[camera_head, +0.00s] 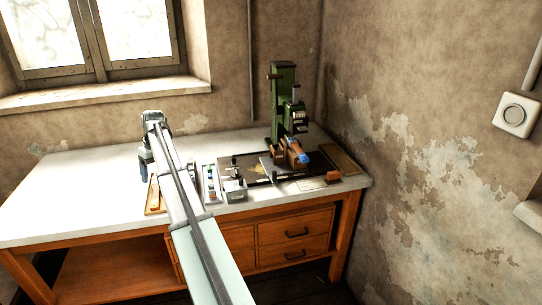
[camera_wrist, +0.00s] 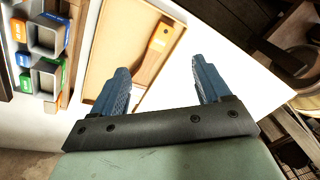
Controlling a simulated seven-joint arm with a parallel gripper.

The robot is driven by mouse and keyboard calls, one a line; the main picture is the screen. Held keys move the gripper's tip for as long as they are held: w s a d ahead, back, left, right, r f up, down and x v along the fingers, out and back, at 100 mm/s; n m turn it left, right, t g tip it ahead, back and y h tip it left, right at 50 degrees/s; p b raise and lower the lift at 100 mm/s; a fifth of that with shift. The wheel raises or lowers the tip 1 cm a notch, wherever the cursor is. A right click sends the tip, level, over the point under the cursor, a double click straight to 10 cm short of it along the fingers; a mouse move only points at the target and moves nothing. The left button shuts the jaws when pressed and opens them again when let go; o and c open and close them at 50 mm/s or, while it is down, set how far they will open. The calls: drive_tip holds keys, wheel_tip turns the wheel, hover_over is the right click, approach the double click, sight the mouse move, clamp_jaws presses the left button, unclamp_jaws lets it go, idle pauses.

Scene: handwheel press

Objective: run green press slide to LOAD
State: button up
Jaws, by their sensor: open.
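The green press (camera_head: 284,100) stands upright at the back right of the table, near the wall corner. Its slide seems to be the part on the column's right side (camera_head: 298,108), too small to read any LOAD mark. A dark rod end sticks out at the upper left of the column. My gripper (camera_head: 143,172) is over the left-middle of the table, well left of the press. In the wrist view my gripper (camera_wrist: 160,66) shows two blue fingers apart with nothing held between them. The press is not recognisable in the wrist view.
A small grey device (camera_head: 234,190) stands at the front. A shallow tray (camera_wrist: 108,50) holds a wooden piece (camera_wrist: 152,52). The table's left side (camera_head: 75,195) is clear.

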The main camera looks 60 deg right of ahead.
drive_tip(key=s+d+r+m+h, duration=0.1)
drive_tip(key=s+d+m, duration=0.1)
drive_tip(key=s+d, duration=0.55)
drive_tip(key=s+d+m, duration=0.2)
drive_tip(key=s+d, duration=0.3)
drive_tip(key=d, duration=0.6)
drive_tip(key=m+g, duration=0.1)
drive_tip(key=m, duration=0.3)
hover_over(274, 172)
drive_tip(key=shift+w+f+h, duration=0.3)
drive_tip(key=shift+w+f, duration=0.05)
drive_tip(key=shift+f, duration=0.4)
drive_tip(key=shift+s+d+f, duration=0.1)
drive_tip(key=shift+s, duration=0.25)
drive_tip(key=shift+s+d+f, duration=0.1)
drive_tip(key=shift+f, duration=0.2)
wheel_tip(274, 172, down, 9)
drive_tip(key=shift+f, duration=0.1)
drive_tip(key=shift+c, duration=0.2)
